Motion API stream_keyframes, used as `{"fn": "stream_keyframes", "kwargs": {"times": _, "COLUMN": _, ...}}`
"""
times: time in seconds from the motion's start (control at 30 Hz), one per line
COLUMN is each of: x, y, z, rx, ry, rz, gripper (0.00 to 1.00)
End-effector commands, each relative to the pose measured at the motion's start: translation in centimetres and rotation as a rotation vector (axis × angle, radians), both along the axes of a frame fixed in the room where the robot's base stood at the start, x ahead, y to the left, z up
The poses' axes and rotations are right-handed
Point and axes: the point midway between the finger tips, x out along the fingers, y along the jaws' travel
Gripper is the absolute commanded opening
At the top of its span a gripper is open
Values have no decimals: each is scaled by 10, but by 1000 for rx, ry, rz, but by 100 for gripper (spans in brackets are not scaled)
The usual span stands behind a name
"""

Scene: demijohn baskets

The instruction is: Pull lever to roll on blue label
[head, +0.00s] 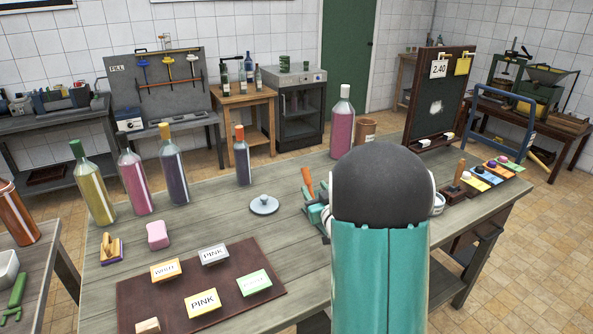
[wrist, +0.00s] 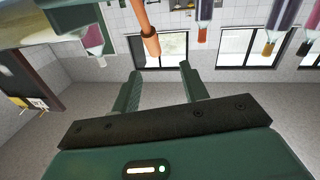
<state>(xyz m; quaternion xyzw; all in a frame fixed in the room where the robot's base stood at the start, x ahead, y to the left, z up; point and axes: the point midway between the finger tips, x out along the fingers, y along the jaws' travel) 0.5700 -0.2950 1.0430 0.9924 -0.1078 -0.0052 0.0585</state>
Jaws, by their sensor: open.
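An orange lever-like handle (head: 308,183) stands tilted just beside my gripper on the long wooden table; its base is hidden behind my arm. It also shows in the upside-down wrist view (wrist: 148,25), ahead of the fingers and apart from them. My gripper (wrist: 160,71) is open, with nothing between its fingers. In the head view my gripper (head: 319,212) is partly hidden by my arm. A row of small coloured pads with knobs lies at the table's right end; one looks bluish (head: 489,178). I cannot make out a blue label for sure.
Bottles stand at the left, among them a yellow one (head: 92,185), and a pink one (head: 342,125) at the back. Label cards lie on a brown mat (head: 235,312). A grey lid (head: 264,205) and pink block (head: 158,235) lie nearby. A blackboard (head: 437,100) stands behind.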

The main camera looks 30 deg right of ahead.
Motion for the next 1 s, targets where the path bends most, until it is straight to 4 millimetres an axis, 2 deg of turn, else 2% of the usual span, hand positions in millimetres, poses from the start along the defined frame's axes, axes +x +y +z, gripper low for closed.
{"fn": "stream_keyframes", "kwargs": {"times": 0.17, "x": 25, "y": -10, "z": -1, "rx": -1, "ry": 1, "rz": -2, "gripper": 44}}
{"fn": "stream_keyframes", "kwargs": {"times": 0.6, "x": 108, "y": -26, "z": -1, "rx": -1, "ry": 2, "rz": -2, "gripper": 44}}
{"fn": "stream_keyframes", "kwargs": {"times": 0.8, "x": 127, "y": -29, "z": 0, "rx": 1, "ry": 1, "rz": -2, "gripper": 44}}
{"fn": "stream_keyframes", "kwargs": {"times": 1.0, "x": 129, "y": -29, "z": 0, "rx": 0, "ry": 2, "rz": -3, "gripper": 44}}
